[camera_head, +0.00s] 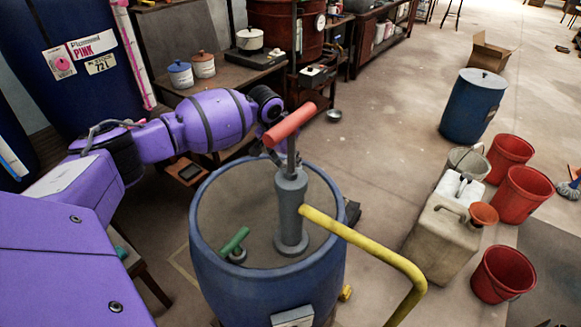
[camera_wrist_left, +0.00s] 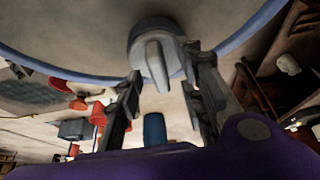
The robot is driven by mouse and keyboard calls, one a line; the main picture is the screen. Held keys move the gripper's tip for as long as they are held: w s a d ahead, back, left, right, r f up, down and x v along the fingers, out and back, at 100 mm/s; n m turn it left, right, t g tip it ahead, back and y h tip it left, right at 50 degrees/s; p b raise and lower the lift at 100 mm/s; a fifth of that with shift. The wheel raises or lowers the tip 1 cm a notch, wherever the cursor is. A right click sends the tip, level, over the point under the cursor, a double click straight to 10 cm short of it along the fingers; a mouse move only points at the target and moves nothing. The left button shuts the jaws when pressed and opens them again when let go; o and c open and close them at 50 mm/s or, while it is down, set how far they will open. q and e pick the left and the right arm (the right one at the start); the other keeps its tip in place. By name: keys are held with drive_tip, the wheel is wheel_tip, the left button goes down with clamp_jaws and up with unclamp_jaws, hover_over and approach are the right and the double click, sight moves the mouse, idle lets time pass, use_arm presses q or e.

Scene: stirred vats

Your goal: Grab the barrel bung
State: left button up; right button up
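A round grey bung (camera_wrist_left: 142,38) with a raised bar grip sits on the barrel top in the left wrist view. My left gripper (camera_wrist_left: 162,66) is open, with one finger on each side of the bar's end; I cannot tell whether they touch it. In the head view my left arm reaches over the far side of the blue barrel (camera_head: 240,296), and its gripper is mostly hidden behind the grey hand pump (camera_head: 291,210). I cannot make out the grey bung there. My right gripper is not in view.
The pump has a red handle (camera_head: 290,125) and a yellow spout (camera_head: 370,245) reaching right. A green-handled fitting (camera_head: 235,241) sits at the barrel top's near left. A beige jerrycan (camera_head: 437,235) and red buckets (camera_head: 503,272) stand on the right floor.

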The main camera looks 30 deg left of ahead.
use_arm(q)
clamp_jaws()
drive_tip(key=shift+r, duration=0.1)
drive_tip(key=shift+r, duration=0.1)
